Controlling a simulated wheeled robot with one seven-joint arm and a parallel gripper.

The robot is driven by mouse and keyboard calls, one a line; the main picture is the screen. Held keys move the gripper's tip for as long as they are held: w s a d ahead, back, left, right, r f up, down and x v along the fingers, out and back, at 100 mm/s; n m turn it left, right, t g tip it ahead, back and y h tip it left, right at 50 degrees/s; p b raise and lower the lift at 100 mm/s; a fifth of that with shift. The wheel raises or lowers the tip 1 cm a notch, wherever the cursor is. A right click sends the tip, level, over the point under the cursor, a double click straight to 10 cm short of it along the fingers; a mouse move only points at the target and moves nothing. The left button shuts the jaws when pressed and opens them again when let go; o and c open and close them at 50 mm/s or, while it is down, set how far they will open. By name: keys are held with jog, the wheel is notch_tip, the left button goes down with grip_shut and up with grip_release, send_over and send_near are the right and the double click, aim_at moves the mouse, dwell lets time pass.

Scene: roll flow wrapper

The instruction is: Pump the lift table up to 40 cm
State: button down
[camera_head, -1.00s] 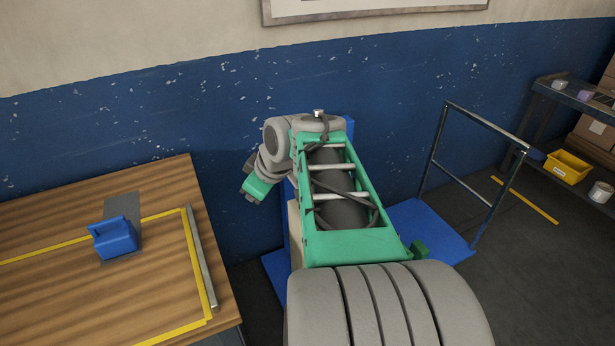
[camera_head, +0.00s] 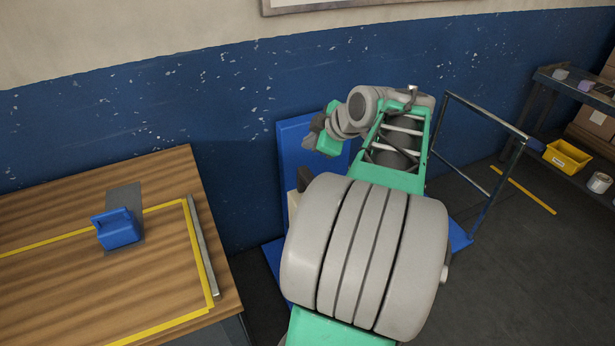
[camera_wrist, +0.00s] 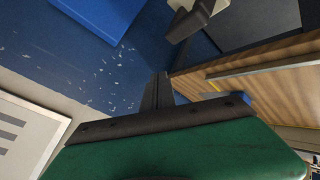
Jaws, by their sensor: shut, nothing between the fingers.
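The blue lift table is mostly hidden behind my arm in the head view. Parts of its blue flat surface show at the lower left (camera_head: 273,258) and at the right, beside a grey metal handle frame (camera_head: 487,150). A blue upright panel (camera_head: 293,135) stands behind my arm; how it joins the table is hidden. My gripper (camera_head: 312,138) is in front of this panel, pointing left and touching nothing that I can see. In the wrist view its dark fingers (camera_wrist: 157,92) are together and empty. A pump pedal cannot be made out for certain.
A wooden table (camera_head: 60,200) with yellow tape and a blue box-like object (camera_head: 117,229) stands at the left. A shelf (camera_head: 575,90) with a yellow bin (camera_head: 567,157) is at the right. The blue wall is close behind my arm.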

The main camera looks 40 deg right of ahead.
jog(key=b, duration=0.3)
send_near(302, 169)
jog(key=w, duration=0.1)
jog(key=w+f, duration=0.1)
jog(key=w, duration=0.1)
jog(key=shift+w+d+f, duration=0.1)
jog(key=shift+w+f, duration=0.1)
jog(key=shift+f+b, duration=0.55)
jog(key=shift+b, duration=0.05)
dwell(0.8)
jog(key=shift+f+b, duration=0.4)
jog(key=shift+b, duration=0.25)
jog(key=shift+f+b, duration=2.3)
jog(key=shift+f, duration=0.15)
dwell(1.4)
jog(key=shift+r, duration=0.2)
jog(key=shift+r+p, duration=1.65)
jog(key=shift+r, duration=1)
